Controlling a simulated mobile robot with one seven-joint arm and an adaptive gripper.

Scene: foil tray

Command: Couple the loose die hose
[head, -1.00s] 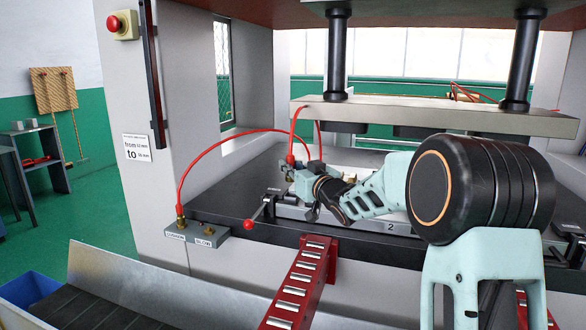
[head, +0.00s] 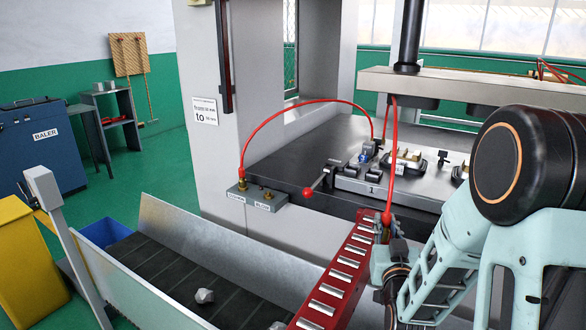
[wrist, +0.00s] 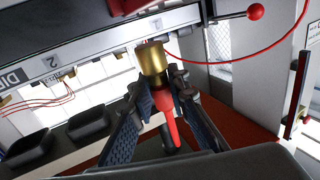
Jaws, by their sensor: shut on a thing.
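My gripper (head: 386,238) is shut on the end of a red hose (head: 393,150). This hose hangs from the upper press plate. In the wrist view the fingers (wrist: 163,95) grip its red sleeve (wrist: 171,128), and a brass coupling (wrist: 151,62) sticks out beyond them. A second red hose (head: 300,102) arches from the left port of the grey manifold block (head: 258,199) to the die.
A red roller rail (head: 338,285) runs below my gripper. The black press bed with the die (head: 400,192) is behind it. A red-knobbed lever (head: 308,192) projects between block and gripper. A metal-sided chute (head: 190,235) lies in front of the block.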

